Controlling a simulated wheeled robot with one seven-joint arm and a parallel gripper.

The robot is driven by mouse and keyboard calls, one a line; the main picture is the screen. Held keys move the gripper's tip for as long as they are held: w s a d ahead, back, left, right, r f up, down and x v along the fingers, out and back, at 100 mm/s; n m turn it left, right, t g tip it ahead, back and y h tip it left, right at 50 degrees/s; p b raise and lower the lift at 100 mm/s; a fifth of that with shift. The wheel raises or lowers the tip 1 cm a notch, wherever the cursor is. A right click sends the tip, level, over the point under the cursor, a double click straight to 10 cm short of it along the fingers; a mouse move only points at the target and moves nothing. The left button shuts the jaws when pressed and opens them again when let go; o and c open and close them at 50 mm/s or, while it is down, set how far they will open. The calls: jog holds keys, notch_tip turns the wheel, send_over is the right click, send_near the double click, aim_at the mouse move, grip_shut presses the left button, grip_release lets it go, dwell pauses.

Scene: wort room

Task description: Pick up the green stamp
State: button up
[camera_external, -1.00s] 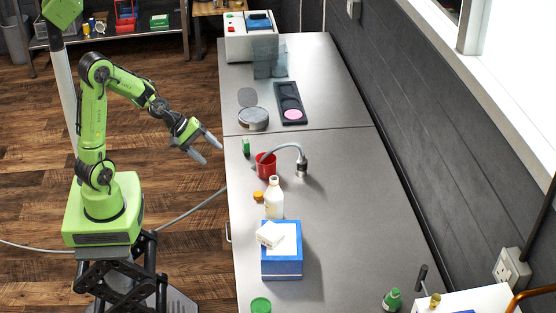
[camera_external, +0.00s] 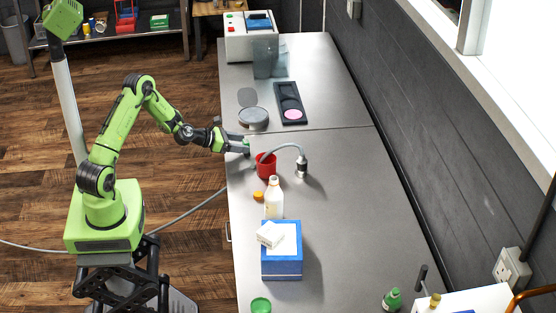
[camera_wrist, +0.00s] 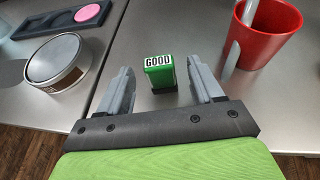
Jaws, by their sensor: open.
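The green stamp (camera_wrist: 160,74) stands upright on the steel table, with a white label reading "GOOD" facing up. My gripper (camera_wrist: 163,84) is open, with its two grey fingers on either side of the stamp and visible gaps to both. In the external view my gripper (camera_external: 246,143) reaches over the left edge of the table at low height, and its fingers mostly cover the stamp there. The stamp's lower part is dark in the wrist view. I cannot see contact between stamp and fingers.
A red cup (camera_wrist: 266,32) with a grey handle stands close to the right finger. A round grey tin (camera_wrist: 57,63) is at the left, near a dark tray (camera_external: 289,101) with a pink disc. A white bottle (camera_external: 274,199) and a blue box (camera_external: 282,265) stand nearer the camera.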

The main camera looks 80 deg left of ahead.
aim_at(251, 153)
jog(key=x, duration=0.4)
jog(key=shift+w+f, duration=0.2)
jog(key=shift+w, duration=0.1)
jog(key=shift+s, duration=0.1)
jog(key=shift+c, duration=0.5)
jog(key=shift+r, duration=0.1)
jog(key=c, duration=1)
